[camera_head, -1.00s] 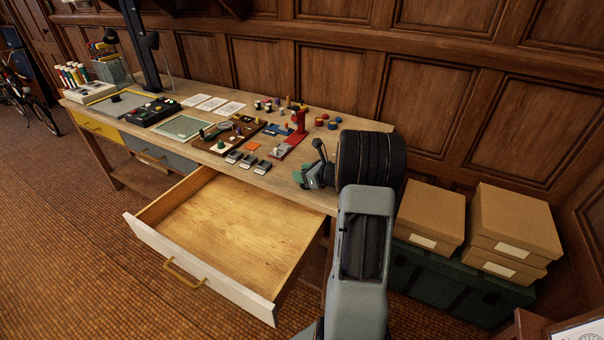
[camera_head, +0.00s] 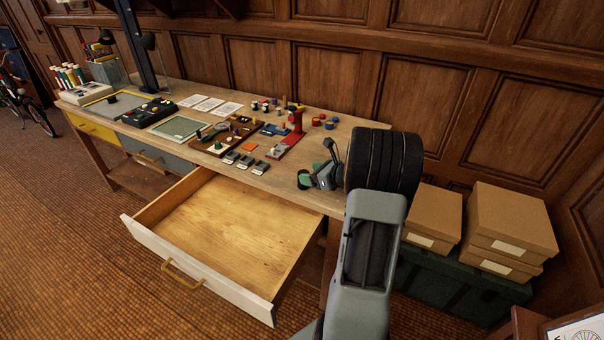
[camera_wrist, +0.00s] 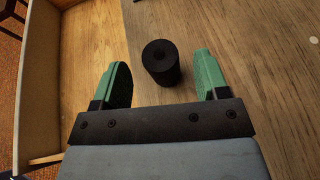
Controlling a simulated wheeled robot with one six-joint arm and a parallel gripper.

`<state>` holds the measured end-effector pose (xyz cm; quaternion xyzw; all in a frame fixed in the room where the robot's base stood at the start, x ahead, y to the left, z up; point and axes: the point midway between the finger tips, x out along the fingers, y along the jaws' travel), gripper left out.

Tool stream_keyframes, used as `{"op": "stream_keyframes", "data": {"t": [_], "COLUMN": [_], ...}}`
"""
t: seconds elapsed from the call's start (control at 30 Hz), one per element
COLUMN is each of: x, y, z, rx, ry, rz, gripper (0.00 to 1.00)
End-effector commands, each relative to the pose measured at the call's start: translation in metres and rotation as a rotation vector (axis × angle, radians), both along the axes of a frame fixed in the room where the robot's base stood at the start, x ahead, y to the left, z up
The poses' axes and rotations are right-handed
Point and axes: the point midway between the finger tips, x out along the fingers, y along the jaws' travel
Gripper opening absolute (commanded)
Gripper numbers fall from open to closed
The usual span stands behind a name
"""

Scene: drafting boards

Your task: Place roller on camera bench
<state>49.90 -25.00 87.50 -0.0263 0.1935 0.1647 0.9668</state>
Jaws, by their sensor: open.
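The roller, a short black cylinder (camera_wrist: 161,62), stands upright on the wooden bench top in the wrist view. My gripper (camera_wrist: 161,80) is open, with one green finger on each side of the roller and a gap on both sides. In the head view my gripper (camera_head: 310,180) is low over the right end of the long wooden bench (camera_head: 200,168). Which surface is the camera bench is not clear from these frames.
A white-fronted drawer (camera_head: 200,266) stands open below the bench; its wall (camera_wrist: 30,75) shows left of my gripper. Small tools, a red stand (camera_head: 297,125) and grey blocks (camera_head: 246,161) crowd the bench left of my gripper. Cardboard boxes (camera_head: 510,225) stand to the right.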

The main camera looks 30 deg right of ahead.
Motion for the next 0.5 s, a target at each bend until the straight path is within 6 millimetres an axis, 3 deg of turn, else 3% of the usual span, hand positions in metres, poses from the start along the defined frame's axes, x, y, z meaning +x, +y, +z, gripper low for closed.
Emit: {"op": "stream_keyframes", "data": {"t": [0.2, 0.4, 0.5], "x": [-0.035, -0.053, -0.054], "y": [-0.012, -0.018, 0.000], "z": [0.016, 0.024, 0.029], "rx": [-0.001, -0.003, -0.056], "ry": [0.000, 0.000, 0.010], "rz": [-0.003, 0.002, 0.075], "gripper": [0.68, 0.68, 0.68]}}
